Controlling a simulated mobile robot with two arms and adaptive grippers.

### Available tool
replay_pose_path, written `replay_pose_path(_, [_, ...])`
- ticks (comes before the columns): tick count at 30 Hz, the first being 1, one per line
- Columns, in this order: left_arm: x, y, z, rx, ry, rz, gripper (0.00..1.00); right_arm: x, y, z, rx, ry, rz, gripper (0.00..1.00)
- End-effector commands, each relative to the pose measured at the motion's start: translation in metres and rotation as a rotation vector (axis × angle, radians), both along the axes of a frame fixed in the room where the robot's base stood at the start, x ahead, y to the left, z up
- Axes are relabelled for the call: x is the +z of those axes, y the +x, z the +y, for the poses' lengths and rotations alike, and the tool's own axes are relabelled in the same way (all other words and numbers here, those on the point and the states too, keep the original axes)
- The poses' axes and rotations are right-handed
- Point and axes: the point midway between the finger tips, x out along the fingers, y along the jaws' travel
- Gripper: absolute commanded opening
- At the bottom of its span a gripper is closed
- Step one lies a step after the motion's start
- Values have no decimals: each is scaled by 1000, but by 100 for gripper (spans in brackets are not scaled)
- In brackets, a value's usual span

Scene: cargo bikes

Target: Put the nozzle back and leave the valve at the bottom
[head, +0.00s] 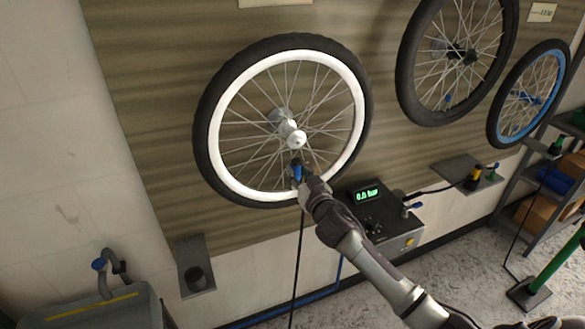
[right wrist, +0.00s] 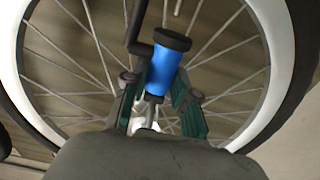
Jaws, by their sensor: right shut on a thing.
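My right gripper (head: 298,178) is shut on a blue nozzle (head: 297,172) in front of the lower part of the white-rimmed wheel (head: 237,86). In the right wrist view the blue nozzle (right wrist: 161,68) with its black end sits between the green finger pads (right wrist: 160,108). A black hose (head: 299,250) hangs from it. The valve is not clearly visible; whether the nozzle touches it I cannot tell. A grey bracket with a dark cup (head: 196,279) is on the wall at lower left, with nothing seen in the cup. My left gripper is not in view.
A grey pump box (head: 390,236) reading 0.0 bar stands below right of the wheel, close to my right arm. Two more wheels hang at right. A grey bin (head: 95,312) is at lower left.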

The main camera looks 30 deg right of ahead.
Motion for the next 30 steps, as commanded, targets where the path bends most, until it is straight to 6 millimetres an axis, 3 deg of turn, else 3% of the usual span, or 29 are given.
replay_pose_path(21, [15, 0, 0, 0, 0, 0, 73, 0, -73, 5, 1, 1, 0, 0])
replay_pose_path(30, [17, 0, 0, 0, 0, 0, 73, 1, -89, 6, 0, 0, -2, 0])
